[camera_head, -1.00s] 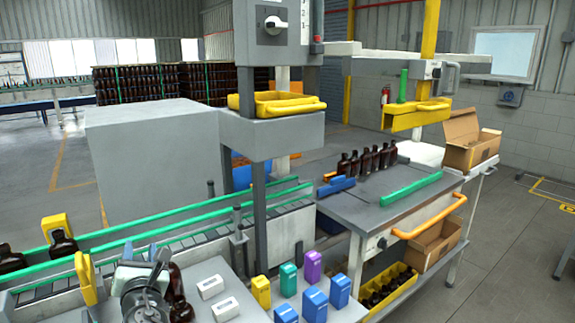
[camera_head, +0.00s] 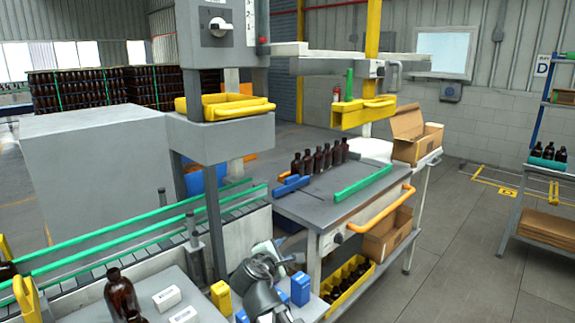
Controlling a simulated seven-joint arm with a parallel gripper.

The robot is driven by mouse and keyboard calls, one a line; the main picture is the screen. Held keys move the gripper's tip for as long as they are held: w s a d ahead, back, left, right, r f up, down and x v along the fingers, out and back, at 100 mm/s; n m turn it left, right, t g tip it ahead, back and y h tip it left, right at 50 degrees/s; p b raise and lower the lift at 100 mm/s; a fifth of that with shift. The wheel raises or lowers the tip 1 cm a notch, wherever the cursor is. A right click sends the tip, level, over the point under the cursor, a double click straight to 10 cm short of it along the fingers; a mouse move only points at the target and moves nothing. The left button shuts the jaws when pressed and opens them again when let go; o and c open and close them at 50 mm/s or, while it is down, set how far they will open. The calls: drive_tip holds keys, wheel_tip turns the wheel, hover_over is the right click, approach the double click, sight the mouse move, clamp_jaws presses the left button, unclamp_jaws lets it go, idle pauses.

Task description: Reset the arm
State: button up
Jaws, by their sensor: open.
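My gripper (camera_head: 284,262) is at the bottom middle, at the end of my grey arm, over the grey table with the small boxes. It is open, and I see nothing held in it. The arm hides part of the coloured boxes behind it. A brown bottle (camera_head: 121,292) stands upright on the table to the left, well apart from my gripper. Part of another bottle shows in front of it at the bottom edge.
White boxes (camera_head: 166,298), a yellow box (camera_head: 221,297) and a blue box (camera_head: 300,289) stand close around my arm. A conveyor with green rails (camera_head: 140,236) runs behind. The grey workbench (camera_head: 320,197) holds several bottles. Open floor (camera_head: 465,240) lies at right.

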drive_tip(key=s+d+f+m+g, duration=0.1)
drive_tip(key=d+f+m+g, duration=0.15)
drive_tip(key=f, duration=0.35)
drive_tip(key=d+f+m+g+h, duration=0.1)
drive_tip(key=d+f, duration=0.3)
drive_tip(key=f, duration=0.3)
drive_tip(key=s+d+f+m+g, duration=0.1)
drive_tip(key=d+f+g, duration=0.15)
drive_tip(key=f, duration=0.35)
drive_tip(key=s+d+f+m+g, duration=0.25)
drive_tip(key=s+f, duration=0.25)
drive_tip(key=f, duration=0.4)
drive_tip(key=s+d+f+m+g, duration=0.25)
drive_tip(key=s+d+f, duration=0.2)
drive_tip(key=f, duration=0.55)
drive_tip(key=s+d+f+m+g+y, duration=0.1)
drive_tip(key=s+f+m+g, duration=0.2)
drive_tip(key=s+f, duration=0.4)
drive_tip(key=s+d+f+m+g+y, duration=0.1)
drive_tip(key=s+f, duration=0.6)
drive_tip(key=s, duration=0.7)
drive_tip(key=s+d+f+m+g+y, duration=0.1)
drive_tip(key=s+f+m+g+y, duration=0.2)
drive_tip(key=s, duration=0.8)
wheel_tip(320, 180, down, 4)
drive_tip(key=m+g, duration=0.2)
drive_tip(key=m, duration=0.2)
drive_tip(key=shift+m, duration=0.35)
